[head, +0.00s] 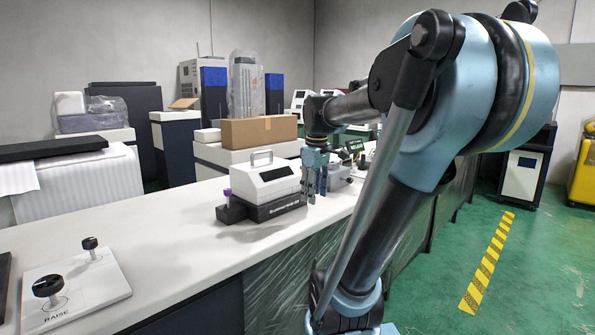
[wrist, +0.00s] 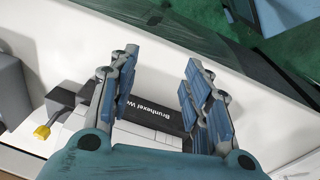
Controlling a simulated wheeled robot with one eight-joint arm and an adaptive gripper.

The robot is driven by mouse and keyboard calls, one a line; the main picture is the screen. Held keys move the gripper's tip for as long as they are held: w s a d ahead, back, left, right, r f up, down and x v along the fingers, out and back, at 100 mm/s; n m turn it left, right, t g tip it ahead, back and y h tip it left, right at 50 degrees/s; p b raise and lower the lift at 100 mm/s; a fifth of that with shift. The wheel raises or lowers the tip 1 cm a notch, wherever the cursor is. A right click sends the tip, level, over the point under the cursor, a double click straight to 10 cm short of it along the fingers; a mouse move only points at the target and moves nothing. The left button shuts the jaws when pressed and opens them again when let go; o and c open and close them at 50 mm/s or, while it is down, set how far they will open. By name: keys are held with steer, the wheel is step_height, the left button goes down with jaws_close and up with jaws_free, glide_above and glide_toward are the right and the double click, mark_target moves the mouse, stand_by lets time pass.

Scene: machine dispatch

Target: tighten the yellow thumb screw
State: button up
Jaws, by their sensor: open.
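The yellow thumb screw (wrist: 42,131) shows at the far left of the wrist view, by the end of a white device with a black base. I cannot make it out in the head view. The device (head: 268,188) stands on the white counter and has a carry handle on top; its lettered black base (wrist: 165,112) shows between my fingers in the wrist view. My gripper (head: 316,183) is open and points down beside the device's right end in the head view. Its fingers (wrist: 162,66) are apart with nothing between them, away from the screw.
A purple knob (head: 227,192) is at the device's left end. A grey machine (head: 339,176) stands right of my gripper. A white plate with two black knobs (head: 75,284) lies at the counter's near left. The counter (head: 165,229) between plate and device is clear.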

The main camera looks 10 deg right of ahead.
steer(key=w+r+n, duration=0.5)
steer(key=w+r, duration=0.1)
steer(key=w, duration=0.4)
steer(key=w+r+n+g, duration=0.1)
steer(key=w+r+n, duration=0.4)
steer(key=w, duration=0.5)
steer(key=w+r+n, duration=0.5)
steer(key=w+r, duration=0.1)
steer(key=w, duration=0.4)
steer(key=f, duration=1.7)
steer(key=shift+s+a+f, duration=0.1)
steer(key=shift+s+f, duration=0.15)
steer(key=shift+f, duration=0.1)
jaws_close()
steer(key=shift+a, duration=0.15)
